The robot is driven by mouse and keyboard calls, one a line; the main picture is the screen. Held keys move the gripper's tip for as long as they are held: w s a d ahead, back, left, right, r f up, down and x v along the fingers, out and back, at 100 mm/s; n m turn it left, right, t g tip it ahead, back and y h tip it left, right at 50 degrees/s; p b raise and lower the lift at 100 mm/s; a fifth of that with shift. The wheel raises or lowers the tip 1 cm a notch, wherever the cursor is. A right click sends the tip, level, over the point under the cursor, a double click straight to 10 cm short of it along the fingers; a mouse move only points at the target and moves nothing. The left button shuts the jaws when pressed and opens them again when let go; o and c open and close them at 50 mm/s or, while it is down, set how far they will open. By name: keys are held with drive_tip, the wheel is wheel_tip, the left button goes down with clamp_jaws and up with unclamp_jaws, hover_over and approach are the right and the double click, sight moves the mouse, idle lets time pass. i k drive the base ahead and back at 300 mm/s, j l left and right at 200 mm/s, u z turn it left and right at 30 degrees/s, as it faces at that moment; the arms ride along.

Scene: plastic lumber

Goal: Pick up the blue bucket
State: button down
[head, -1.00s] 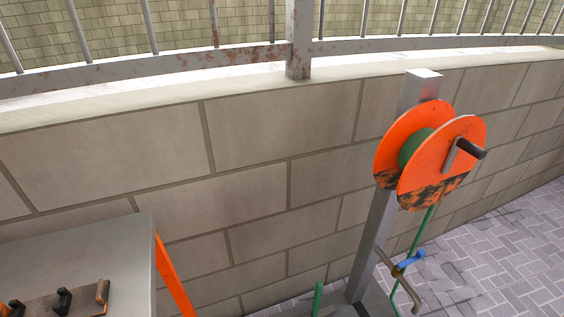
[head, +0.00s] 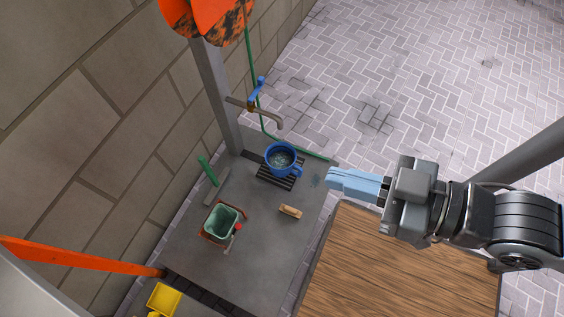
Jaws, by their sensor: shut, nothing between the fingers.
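The blue bucket (head: 283,159) looks like a round blue pot with a handle on its right side. It stands upright on a dark slatted grate under the tap, and water seems to show inside it. My gripper (head: 331,180) has light blue fingers, is shut and empty, and points left. In the picture it is to the right of the bucket and a little lower, apart from it. How high it is above the bucket I cannot tell.
A tap (head: 262,112) with a blue handle hangs above the bucket. On the grey slab (head: 185,245) are a green tub (head: 222,222), a brush (head: 290,211) and a green-handled tool (head: 208,172). A wooden tabletop (head: 375,265) lies below my arm. Paving at the upper right is clear.

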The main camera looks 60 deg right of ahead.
sight(280, 157)
drive_tip(key=k+j, duration=0.1)
drive_tip(key=k, duration=0.3)
drive_tip(key=k+j, duration=0.1)
drive_tip(key=k, duration=0.35)
